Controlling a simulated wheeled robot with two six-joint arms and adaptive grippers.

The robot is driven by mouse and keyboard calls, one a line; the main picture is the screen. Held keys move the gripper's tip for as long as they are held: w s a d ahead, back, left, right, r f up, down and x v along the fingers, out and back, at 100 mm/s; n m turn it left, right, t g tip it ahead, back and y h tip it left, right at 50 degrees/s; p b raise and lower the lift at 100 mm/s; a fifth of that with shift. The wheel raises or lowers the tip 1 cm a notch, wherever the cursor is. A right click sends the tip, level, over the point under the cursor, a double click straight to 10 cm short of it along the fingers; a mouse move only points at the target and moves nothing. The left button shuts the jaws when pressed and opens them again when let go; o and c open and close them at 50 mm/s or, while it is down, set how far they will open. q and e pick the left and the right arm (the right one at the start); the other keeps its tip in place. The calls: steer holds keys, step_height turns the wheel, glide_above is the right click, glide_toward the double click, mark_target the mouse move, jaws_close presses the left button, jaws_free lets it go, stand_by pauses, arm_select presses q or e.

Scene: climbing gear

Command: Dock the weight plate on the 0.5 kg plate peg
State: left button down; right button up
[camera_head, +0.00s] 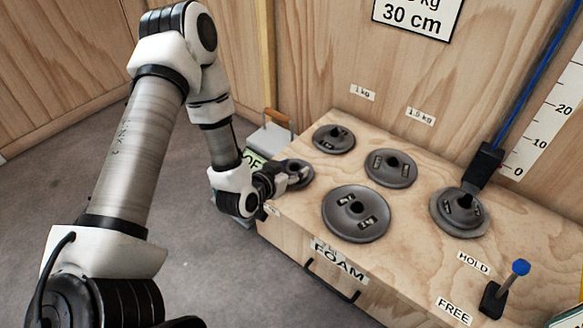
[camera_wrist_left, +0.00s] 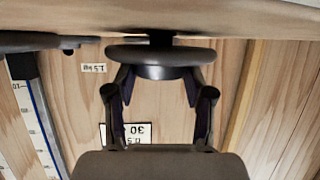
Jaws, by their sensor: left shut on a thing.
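A small dark grey weight plate (camera_head: 297,172) is at the left end of the wooden box top. My left gripper (camera_head: 277,182) is at its near left side and partly covers it. In the left wrist view, which is upside down, my left gripper (camera_wrist_left: 160,92) is shut on the plate's hub, one finger on each side. The plate (camera_wrist_left: 160,55) looks level there, close to the box surface. A short dark piece (camera_wrist_left: 160,38) shows between plate and box; I cannot tell whether the plate is on a peg. No 0.5 kg label is readable. My right gripper is not in view.
Other plates stand on the box: by the 1 kg label (camera_head: 334,139), by the 1.5 kg label (camera_head: 390,168), at the front (camera_head: 350,222), and under a black block with blue cord (camera_head: 460,222). A blue-knobbed lever (camera_head: 505,285) stands at the right. Bare wood lies between.

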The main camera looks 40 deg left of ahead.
arm_select(q)
steer(key=shift+f+b, duration=0.45)
steer(key=shift+f, duration=0.15)
steer(key=c, duration=0.7)
jaws_free()
steer(key=shift+p+v, duration=1)
steer(key=shift+v, duration=0.35)
steer(key=p+v, duration=0.4)
steer(key=v, duration=0.3)
steer(key=shift+r, duration=0.25)
steer(key=shift+s+r+p, duration=0.1)
steer(key=shift+s+p, duration=0.25)
steer(key=shift+s, duration=0.25)
